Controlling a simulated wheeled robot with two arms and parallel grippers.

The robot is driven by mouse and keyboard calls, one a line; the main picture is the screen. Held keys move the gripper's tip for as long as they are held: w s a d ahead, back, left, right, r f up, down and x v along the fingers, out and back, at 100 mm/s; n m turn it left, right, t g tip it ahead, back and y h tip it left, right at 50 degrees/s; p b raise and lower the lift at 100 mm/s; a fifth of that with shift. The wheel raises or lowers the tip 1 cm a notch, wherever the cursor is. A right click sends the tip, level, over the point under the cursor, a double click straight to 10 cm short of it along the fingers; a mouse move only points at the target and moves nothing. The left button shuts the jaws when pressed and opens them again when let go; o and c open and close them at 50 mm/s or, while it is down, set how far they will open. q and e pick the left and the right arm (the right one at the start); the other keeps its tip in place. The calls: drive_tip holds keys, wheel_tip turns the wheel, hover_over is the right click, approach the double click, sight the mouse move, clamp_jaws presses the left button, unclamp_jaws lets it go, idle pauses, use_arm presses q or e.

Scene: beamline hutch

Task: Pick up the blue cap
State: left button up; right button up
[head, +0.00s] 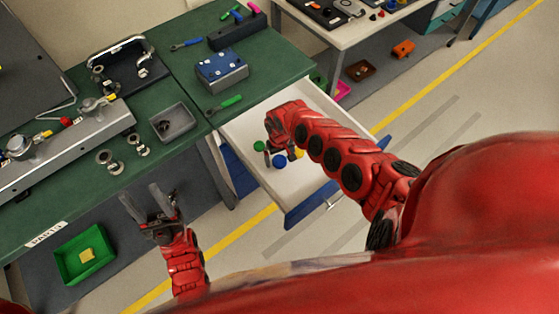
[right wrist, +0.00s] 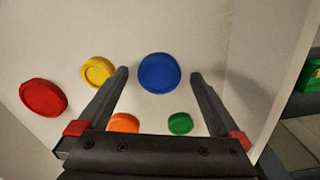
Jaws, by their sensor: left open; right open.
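The blue cap (right wrist: 159,73) lies flat on the white floor of the open drawer (head: 255,126). In the head view the blue cap (head: 279,160) shows just below my right gripper (head: 283,148). In the right wrist view my right gripper (right wrist: 160,78) is open, with the blue cap between and slightly beyond its fingertips. I cannot tell how far above it the fingers are. My left gripper (head: 143,203) is open and empty, in front of the green bench (head: 190,92), far from the drawer.
Around the blue cap lie a yellow cap (right wrist: 97,71), a red cap (right wrist: 43,97), an orange cap (right wrist: 123,123) and a green cap (right wrist: 180,123). The drawer's side wall (right wrist: 280,75) rises to the right. A green bin (head: 85,254) is under the bench.

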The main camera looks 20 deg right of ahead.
drive_tip(key=shift+w+d+f, duration=0.1)
drive_tip(key=shift+f, duration=0.15)
drive_tip(key=c, duration=1.4)
drive_tip(key=shift+o, duration=0.2)
drive_tip(key=shift+r, duration=0.15)
wheel_tip(320, 180, up, 10)
